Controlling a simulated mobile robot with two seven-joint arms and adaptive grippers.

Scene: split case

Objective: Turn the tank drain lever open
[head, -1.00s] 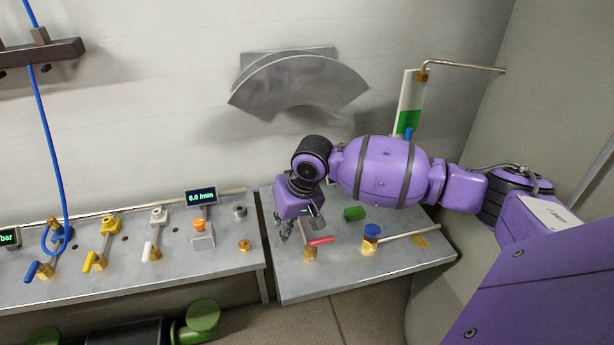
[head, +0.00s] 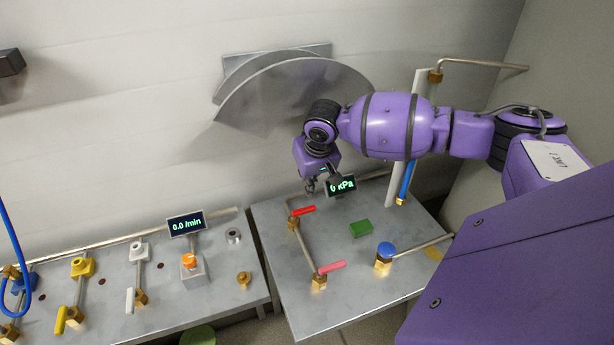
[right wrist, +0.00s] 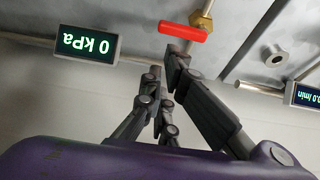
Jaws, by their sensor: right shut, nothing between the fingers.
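Two red-handled levers on brass valves show on the right bench (head: 340,312) in the head view; I cannot tell which is the tank drain lever. The far bright red lever (head: 303,211) points right; it also shows in the right wrist view (right wrist: 184,33). The near pinkish-red lever (head: 331,267) points right and slightly up. My right gripper (head: 310,187) is shut and empty, above and behind the far lever. In the right wrist view its fingertips (right wrist: 163,75) are close below the far lever's handle, seemingly apart from it. My left gripper is out of view.
A display reading 0 kPa (head: 342,186) stands beside my right gripper. The left bench (head: 205,312) holds several valves and a 0.0 l/min display (head: 186,223). A pipe joins the two red-handled valves.

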